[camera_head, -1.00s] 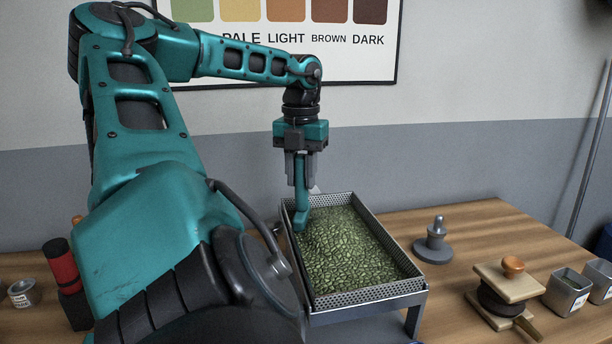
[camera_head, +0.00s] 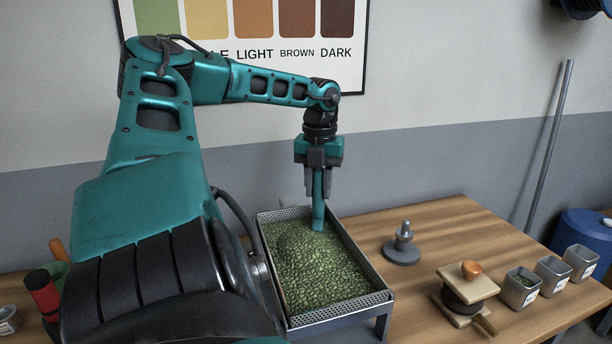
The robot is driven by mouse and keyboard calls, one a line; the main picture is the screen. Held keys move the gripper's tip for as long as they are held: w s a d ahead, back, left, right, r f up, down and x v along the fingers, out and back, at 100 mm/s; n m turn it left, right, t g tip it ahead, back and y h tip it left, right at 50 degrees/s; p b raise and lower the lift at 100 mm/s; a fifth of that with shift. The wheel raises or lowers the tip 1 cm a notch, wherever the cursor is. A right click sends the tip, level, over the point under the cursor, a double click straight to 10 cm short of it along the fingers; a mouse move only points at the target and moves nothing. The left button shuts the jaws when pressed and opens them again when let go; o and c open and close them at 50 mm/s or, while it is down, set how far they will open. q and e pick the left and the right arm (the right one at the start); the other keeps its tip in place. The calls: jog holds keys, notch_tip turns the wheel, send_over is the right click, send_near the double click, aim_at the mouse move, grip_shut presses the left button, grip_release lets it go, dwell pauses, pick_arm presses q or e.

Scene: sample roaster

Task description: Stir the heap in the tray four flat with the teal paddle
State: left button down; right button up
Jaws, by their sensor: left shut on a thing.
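The tray (camera_head: 334,316) is a grey metal tray with perforated walls, raised on legs on the wooden table. Green beans (camera_head: 320,275) cover its floor, with a low mound toward the back left. My left gripper (camera_head: 319,190) is above the tray's back part, pointing down, shut on the teal paddle (camera_head: 318,213). The paddle stands upright, and its lower end meets the beans near the back wall. Its tip in the beans is hidden. My right gripper is not in view.
Right of the tray stand a grey tamper-like tool (camera_head: 402,247), a wooden block device with an orange knob (camera_head: 468,286) and several metal tins (camera_head: 521,287). A blue barrel (camera_head: 585,236) is beyond the table. A red cylinder (camera_head: 42,292) is at the left.

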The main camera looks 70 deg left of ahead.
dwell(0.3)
pick_arm(q)
jog(key=shift+s+b, duration=0.2)
jog(key=shift+b, duration=0.1)
jog(key=s+b, duration=0.3)
jog(key=s, duration=0.6)
jog(key=shift+s+a+b, duration=0.15)
jog(key=shift+a+b, duration=0.25)
